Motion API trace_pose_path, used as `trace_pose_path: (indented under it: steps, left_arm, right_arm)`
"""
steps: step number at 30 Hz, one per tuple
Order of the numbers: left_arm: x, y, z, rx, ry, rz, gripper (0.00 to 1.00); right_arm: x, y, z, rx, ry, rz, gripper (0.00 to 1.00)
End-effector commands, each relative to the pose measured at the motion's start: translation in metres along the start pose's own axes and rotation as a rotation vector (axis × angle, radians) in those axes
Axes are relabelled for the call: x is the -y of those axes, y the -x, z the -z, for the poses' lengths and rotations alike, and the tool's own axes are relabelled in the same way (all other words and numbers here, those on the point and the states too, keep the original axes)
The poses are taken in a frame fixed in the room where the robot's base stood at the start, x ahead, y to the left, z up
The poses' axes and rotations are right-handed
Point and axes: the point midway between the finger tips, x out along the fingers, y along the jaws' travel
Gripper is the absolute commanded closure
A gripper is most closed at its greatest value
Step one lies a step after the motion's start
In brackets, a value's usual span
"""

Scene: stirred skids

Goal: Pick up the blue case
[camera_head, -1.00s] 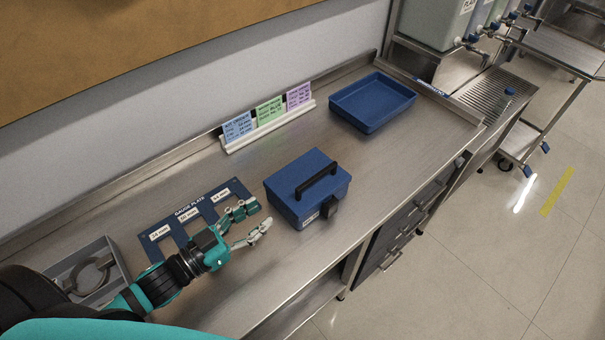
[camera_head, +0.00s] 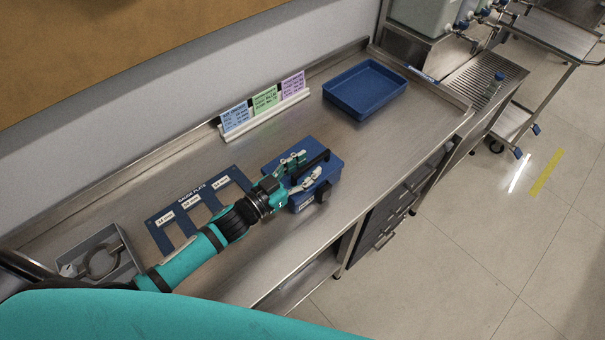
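The blue case (camera_head: 328,174) stands on the steel counter, a box with a dark handle (camera_head: 315,163) on its lid and a dark latch on its front. My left gripper (camera_head: 308,170) is over the left part of the case's lid, its two fingers spread apart, pointing at the handle. The near end of the handle lies close to the fingertips; I cannot tell whether they touch it. The gripper hides the left part of the case. My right gripper is not in view.
A blue gauge plate (camera_head: 201,207) and a grey bin (camera_head: 127,264) with a ring lie left of the case. A card holder (camera_head: 266,116) stands behind it. An empty blue tray (camera_head: 365,89) is at the back right. The counter's front edge is close to the case.

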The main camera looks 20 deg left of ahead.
Motion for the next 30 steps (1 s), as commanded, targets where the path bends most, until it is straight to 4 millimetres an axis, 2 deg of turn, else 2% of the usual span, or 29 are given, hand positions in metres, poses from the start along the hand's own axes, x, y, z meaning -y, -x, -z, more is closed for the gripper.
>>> trace_pose_path:
  steps: [4,12,21,30]
  left_arm:
    - [0.0,-0.017,0.002,-0.001,0.001,0.0,0.62]
    - [0.0,-0.02,0.0,0.0,0.001,-0.001,0.62]
    - [0.0,-0.019,0.0,0.0,0.0,-0.001,1.0]
    - [0.0,-0.019,0.0,0.0,0.0,-0.001,1.0]
  right_arm:
    - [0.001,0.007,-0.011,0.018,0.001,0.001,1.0]
    - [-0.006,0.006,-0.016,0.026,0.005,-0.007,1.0]
    - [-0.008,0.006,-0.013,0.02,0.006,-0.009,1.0]
    - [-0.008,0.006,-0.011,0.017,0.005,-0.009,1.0]
